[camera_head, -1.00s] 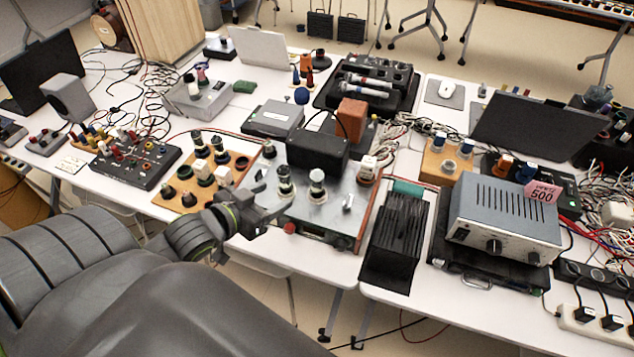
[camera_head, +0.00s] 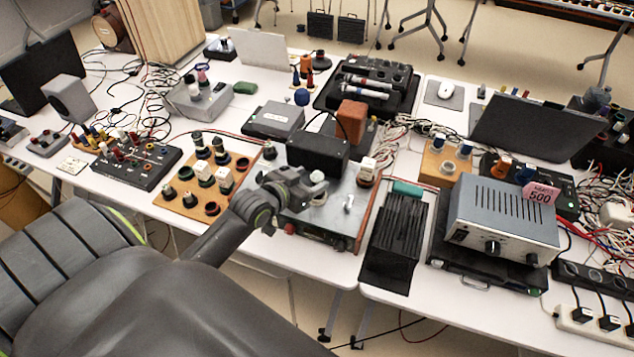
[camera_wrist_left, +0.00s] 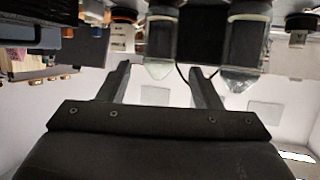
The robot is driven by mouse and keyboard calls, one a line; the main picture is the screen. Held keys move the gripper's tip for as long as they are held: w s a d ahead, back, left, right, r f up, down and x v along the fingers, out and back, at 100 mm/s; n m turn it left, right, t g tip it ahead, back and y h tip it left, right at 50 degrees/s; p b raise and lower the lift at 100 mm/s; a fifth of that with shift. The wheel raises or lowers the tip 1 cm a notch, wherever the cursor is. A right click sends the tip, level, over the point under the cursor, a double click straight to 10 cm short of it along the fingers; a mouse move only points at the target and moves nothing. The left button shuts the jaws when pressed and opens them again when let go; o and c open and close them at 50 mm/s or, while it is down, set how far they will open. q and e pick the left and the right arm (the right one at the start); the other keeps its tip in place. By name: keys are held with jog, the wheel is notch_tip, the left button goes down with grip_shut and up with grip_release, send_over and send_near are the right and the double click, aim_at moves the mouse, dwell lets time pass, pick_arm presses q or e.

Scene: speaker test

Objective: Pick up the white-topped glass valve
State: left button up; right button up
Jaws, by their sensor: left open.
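Two glass valves with pale tops stand on the metal-topped box in the middle of the table. In the head view one pale top (camera_head: 317,176) shows just beyond my left gripper (camera_head: 306,189), which hides most of both valves. In the left wrist view, which is upside down, one glass valve (camera_wrist_left: 160,42) appears between the two open fingers (camera_wrist_left: 160,72). The other glass valve (camera_wrist_left: 246,48) is to the right, outside the fingers. I cannot tell which is the white-topped one. The gripper is open and empty. My right gripper is not in view.
A black transformer block (camera_head: 318,152) sits on the box behind the valves. A wooden board (camera_head: 190,205) with several valves and sockets is to the left. A black finned unit (camera_head: 391,245) and a grey power supply (camera_head: 505,225) stand to the right.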

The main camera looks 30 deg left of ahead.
aim_at(314, 176)
pick_arm(q)
jog(key=shift+x, duration=1.85)
jog(key=shift+d+r, duration=0.1)
jog(key=c, duration=1.1)
